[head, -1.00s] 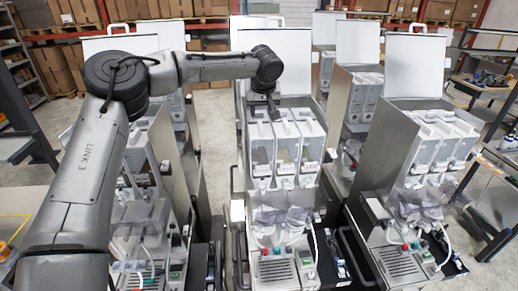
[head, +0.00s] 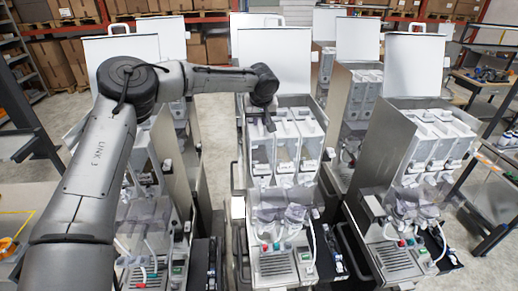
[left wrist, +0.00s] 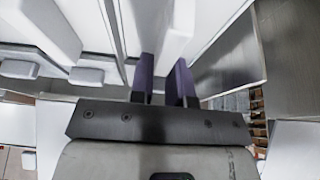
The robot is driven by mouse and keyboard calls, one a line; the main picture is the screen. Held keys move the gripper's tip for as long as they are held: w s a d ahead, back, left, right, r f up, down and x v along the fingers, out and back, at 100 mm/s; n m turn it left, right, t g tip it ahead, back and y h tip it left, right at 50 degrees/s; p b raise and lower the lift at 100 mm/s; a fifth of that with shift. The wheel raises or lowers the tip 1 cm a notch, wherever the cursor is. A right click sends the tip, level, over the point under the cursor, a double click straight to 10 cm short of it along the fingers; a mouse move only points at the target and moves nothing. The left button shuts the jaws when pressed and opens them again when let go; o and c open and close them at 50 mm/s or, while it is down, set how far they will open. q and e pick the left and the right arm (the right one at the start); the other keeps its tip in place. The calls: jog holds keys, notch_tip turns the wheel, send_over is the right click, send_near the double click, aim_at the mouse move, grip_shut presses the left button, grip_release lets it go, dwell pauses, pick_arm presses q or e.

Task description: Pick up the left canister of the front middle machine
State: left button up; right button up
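The front middle machine (head: 236,165) stands open with its white lid up and a row of white canisters inside. Its left canister (head: 262,152) is at the left of that row. My left gripper (head: 268,124) points down at the top of this canister, near its back part. In the left wrist view the two dark fingers (left wrist: 164,66) are apart, with a white raised part (left wrist: 166,30), apparently the canister's handle, between or just beyond their tips. I cannot tell whether they touch it. My right gripper is not in view.
The raised lid (head: 275,60) stands close behind my left wrist. The middle canister (head: 286,145) sits close beside the left one. Another open machine (head: 425,150) stands to the right, and one on the left is partly hidden by my arm.

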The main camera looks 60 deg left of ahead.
pick_arm(q)
grip_shut()
dwell(0.9)
